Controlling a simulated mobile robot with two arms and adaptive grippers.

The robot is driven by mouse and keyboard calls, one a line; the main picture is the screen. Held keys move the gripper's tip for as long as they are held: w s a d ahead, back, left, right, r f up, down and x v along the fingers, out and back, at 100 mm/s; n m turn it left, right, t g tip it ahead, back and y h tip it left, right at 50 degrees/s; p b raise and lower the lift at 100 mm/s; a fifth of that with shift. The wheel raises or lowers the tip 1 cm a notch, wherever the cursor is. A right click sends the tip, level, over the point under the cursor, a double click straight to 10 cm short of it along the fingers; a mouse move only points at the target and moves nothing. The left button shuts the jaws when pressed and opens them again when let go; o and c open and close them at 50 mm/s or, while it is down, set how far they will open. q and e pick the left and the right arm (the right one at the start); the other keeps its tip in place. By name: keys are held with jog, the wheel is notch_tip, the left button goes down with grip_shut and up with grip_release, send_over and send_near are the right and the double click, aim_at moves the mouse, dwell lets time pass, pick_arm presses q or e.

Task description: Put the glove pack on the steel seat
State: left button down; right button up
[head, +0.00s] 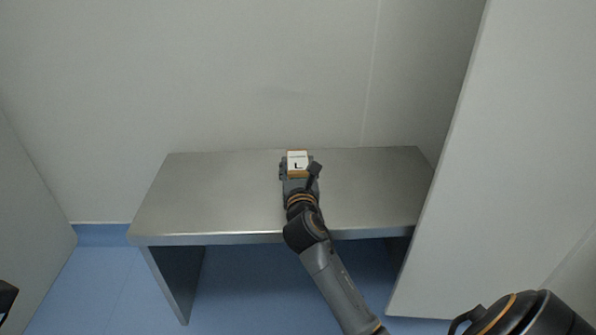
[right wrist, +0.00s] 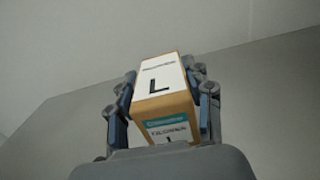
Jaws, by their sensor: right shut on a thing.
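The glove pack (head: 297,160) is a small tan box with a white top label marked "L". My right gripper (head: 299,172) is shut on it over the middle of the steel seat (head: 220,190), a plain metal bench. In the right wrist view the glove pack (right wrist: 160,92) sits between the two fingers (right wrist: 160,105), with a white and teal label on its near face. I cannot tell whether the pack touches the seat or is held just above it. At the lower left edge of the head view a small dark part shows; I cannot tell if it is my left gripper.
A pale wall (head: 220,75) stands behind the seat. A white panel (head: 500,150) rises close to the seat's right end, and another pale panel (head: 25,210) stands at the left. The seat's top is otherwise bare. Blue floor (head: 100,285) shows in front and below.

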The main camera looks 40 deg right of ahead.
jog(key=o, duration=1.2)
jog(key=shift+f, duration=0.1)
